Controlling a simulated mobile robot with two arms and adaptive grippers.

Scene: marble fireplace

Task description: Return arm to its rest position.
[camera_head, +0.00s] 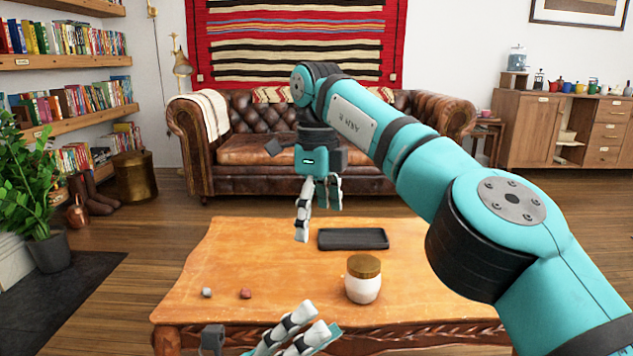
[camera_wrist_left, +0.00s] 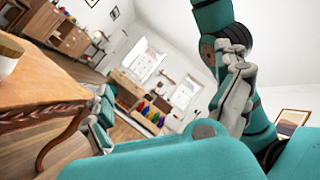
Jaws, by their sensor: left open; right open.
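My right gripper (camera_head: 318,208) hangs from the teal arm that comes in from the right. It points down above the far part of the wooden table (camera_head: 240,250), with its fingers apart and nothing between them. My left gripper (camera_head: 300,335) is low at the near edge of the table, partly cut off by the bottom of the head view. In the left wrist view its two fingers (camera_wrist_left: 165,110) are spread, with nothing held between them.
A leather sofa (camera_head: 255,150) stands behind. The table's left part is mostly clear.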

